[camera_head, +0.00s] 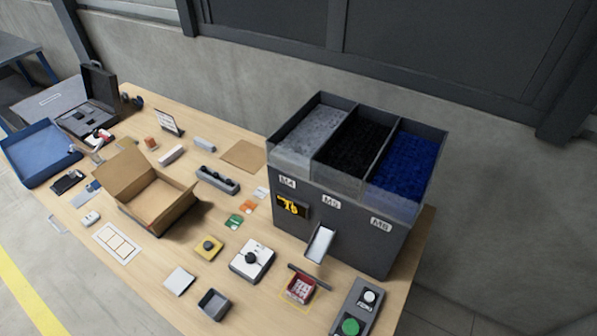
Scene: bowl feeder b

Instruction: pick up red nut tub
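A small red tub (300,288) stands near the front edge of the table, in front of the feeder. Its inside shows red and pale pinkish contents, too small to make out. It sits within a thin yellow outline on the table. A dark bar (310,276) lies just behind it, close to its rim. Neither of my grippers is in view.
The dark feeder (330,225) with three bins and a metal chute (319,243) stands behind the tub. A button box (355,310) is to its right. A white dial box (252,260) and a grey tray (213,304) are to its left. An open cardboard box (150,190) stands farther left.

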